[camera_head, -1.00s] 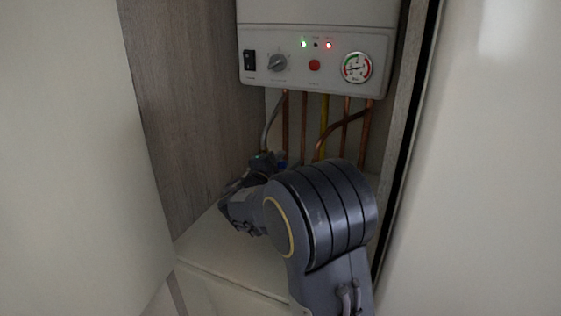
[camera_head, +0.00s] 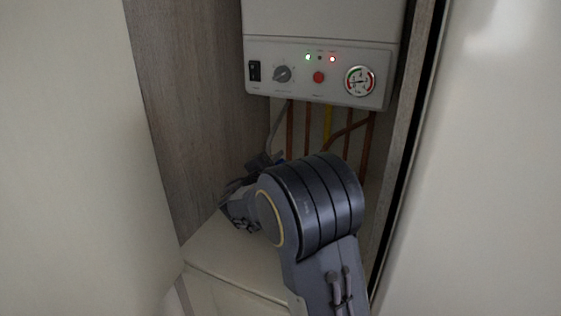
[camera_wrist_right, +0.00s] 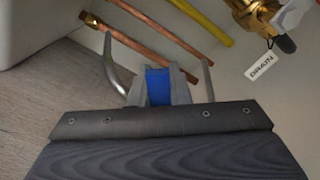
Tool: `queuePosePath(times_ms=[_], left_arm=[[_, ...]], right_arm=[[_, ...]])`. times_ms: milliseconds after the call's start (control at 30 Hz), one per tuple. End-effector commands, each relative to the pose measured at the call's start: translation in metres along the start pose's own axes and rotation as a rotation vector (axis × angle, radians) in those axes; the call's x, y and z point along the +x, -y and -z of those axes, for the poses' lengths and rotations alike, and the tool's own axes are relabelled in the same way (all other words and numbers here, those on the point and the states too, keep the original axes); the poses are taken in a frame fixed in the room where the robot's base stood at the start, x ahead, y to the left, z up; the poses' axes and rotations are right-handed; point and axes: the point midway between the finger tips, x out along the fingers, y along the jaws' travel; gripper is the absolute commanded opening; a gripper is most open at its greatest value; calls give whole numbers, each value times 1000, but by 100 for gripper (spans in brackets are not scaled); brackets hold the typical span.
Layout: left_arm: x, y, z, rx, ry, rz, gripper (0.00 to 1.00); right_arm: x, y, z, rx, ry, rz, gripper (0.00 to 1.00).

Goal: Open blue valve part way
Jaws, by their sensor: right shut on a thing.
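The blue valve handle (camera_wrist_right: 158,86) shows in the right wrist view between the fingers of my right gripper (camera_wrist_right: 158,75). The gripper is shut on the blue handle. In the head view my right gripper (camera_head: 262,162) is low under the boiler, at the left pipes, and a small bit of blue shows beside it. My wrist and arm hide most of the valve there, so its turn angle cannot be told. My left gripper is not in view.
The white boiler (camera_head: 318,72) hangs above, with a knob, lights and a gauge. Copper pipes (camera_head: 308,130) and a yellow pipe (camera_head: 327,123) drop from it. A brass fitting (camera_wrist_right: 257,20) with a DRAIN tag (camera_wrist_right: 261,67) is close by. Cupboard walls (camera_head: 185,110) bound the space tightly.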

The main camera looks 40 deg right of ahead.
Motion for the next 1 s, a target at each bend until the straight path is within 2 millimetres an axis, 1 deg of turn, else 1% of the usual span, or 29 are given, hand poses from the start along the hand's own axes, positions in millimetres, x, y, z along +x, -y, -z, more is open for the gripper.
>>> queuePosePath(times_ms=[167,200,333,567,667,767,1000], left_arm=[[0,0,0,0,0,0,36],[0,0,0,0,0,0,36],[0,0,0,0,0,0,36],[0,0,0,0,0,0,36],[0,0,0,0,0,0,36],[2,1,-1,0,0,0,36],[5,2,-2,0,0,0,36]], right_arm=[[0,1,1,-1,-2,1,0],[0,1,1,-1,-2,1,20],[0,0,1,-1,-1,0,37],[0,0,0,0,-1,0,38],[-3,0,1,1,-2,0,38],[-14,0,2,2,-4,-2,38],[-56,0,2,2,-5,-1,38]])
